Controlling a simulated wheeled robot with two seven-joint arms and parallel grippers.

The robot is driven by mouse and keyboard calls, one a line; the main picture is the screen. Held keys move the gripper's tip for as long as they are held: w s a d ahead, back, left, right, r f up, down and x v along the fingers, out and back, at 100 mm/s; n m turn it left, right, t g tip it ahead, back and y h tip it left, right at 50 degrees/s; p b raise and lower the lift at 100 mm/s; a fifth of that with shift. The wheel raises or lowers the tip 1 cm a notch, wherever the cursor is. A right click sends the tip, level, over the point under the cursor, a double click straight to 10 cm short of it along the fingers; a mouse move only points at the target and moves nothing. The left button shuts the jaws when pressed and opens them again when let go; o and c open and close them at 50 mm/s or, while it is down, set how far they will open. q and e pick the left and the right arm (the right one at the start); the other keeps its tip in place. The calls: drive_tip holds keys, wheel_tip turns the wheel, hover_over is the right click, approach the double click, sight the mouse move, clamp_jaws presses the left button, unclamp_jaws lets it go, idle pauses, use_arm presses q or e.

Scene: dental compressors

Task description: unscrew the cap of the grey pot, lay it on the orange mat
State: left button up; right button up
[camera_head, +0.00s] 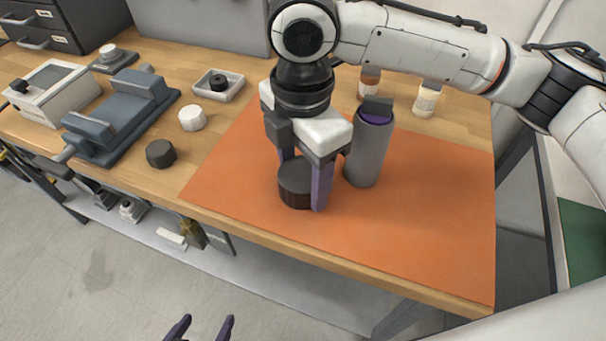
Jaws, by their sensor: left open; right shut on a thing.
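My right gripper (303,196) points down over the orange mat (430,220), its purple fingers on either side of a short, dark, ribbed cylinder (294,185) that looks like the cap. The cylinder is upright at the mat's front left part; whether it rests on the mat or is just above it, I cannot tell. A tall grey cylinder (367,155), seemingly the grey pot, stands upright on the mat just right of the gripper. It has a purple band and a dark piece at its top. My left gripper (200,328) is open and empty at the bottom edge, in front of the table.
A dark knob (160,153) and a white knob (192,118) lie on the wood left of the mat. Small bottles (427,98) stand at the back. The mat's right side is clear.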

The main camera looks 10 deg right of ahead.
sight(302, 173)
drive_tip(key=o, duration=1.2)
drive_tip(key=shift+f, duration=0.15)
wheel_tip(302, 173, up, 12)
drive_tip(key=shift+r+p, duration=0.2)
drive_tip(key=shift+p, duration=0.6)
